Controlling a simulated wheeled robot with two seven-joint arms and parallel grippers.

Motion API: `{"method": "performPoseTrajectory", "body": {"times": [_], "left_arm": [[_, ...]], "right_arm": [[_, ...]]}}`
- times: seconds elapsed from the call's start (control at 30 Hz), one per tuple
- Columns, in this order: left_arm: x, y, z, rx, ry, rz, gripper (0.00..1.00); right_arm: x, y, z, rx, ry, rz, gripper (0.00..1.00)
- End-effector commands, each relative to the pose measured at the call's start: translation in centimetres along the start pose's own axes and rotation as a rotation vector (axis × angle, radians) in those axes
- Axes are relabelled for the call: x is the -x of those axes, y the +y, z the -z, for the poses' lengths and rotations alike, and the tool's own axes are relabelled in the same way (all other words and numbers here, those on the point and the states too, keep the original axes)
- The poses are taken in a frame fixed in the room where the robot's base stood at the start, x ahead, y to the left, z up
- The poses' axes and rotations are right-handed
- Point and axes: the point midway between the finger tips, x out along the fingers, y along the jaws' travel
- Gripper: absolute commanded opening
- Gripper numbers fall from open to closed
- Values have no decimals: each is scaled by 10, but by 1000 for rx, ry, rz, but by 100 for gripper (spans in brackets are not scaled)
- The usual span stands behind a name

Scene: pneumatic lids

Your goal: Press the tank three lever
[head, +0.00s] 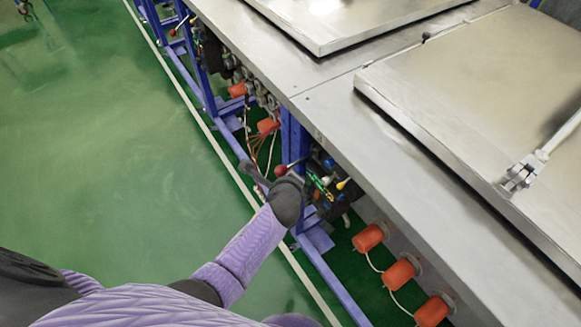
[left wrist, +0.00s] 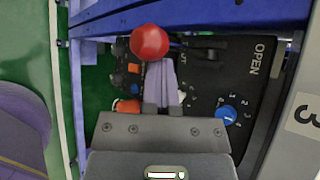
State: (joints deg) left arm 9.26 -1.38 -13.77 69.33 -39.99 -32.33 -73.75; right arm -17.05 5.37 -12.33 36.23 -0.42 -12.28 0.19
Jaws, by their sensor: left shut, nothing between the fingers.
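A lever with a red ball knob (left wrist: 150,42) shows at the top of the left wrist view, in front of a black control panel (left wrist: 240,80) marked OPEN. A label with a 3 (left wrist: 308,115) is on the metal edge at the right. My left gripper (left wrist: 161,66) is shut and empty, its fingertips just below the red knob in the picture; I cannot tell whether they touch. In the head view the red knob (head: 281,170) shows beside my left gripper (head: 262,178), under the tank edge. The lever's shaft is mostly hidden. My right gripper is not in view.
Steel tanks with flat lids (head: 475,95) fill the right side. A blue frame post (head: 294,140) stands close to my left gripper. Several orange fittings (head: 368,238) hang under the tanks. A blue knob (left wrist: 227,115) is on the panel. Green floor (head: 120,150) is clear on the left.

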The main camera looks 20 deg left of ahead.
Motion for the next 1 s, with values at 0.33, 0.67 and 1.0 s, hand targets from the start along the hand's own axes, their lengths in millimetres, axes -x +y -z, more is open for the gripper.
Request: {"method": "performPoseTrajectory", "body": {"times": [0.33, 0.67, 1.0], "left_arm": [[15, -25, -13, -168, -2, -218, 0], [15, -27, -12, -205, 0, -266, 0], [23, -36, -18, -203, 0, -265, 0]], "right_arm": [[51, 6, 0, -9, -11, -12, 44], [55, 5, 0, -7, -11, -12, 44], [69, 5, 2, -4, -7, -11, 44]]}}
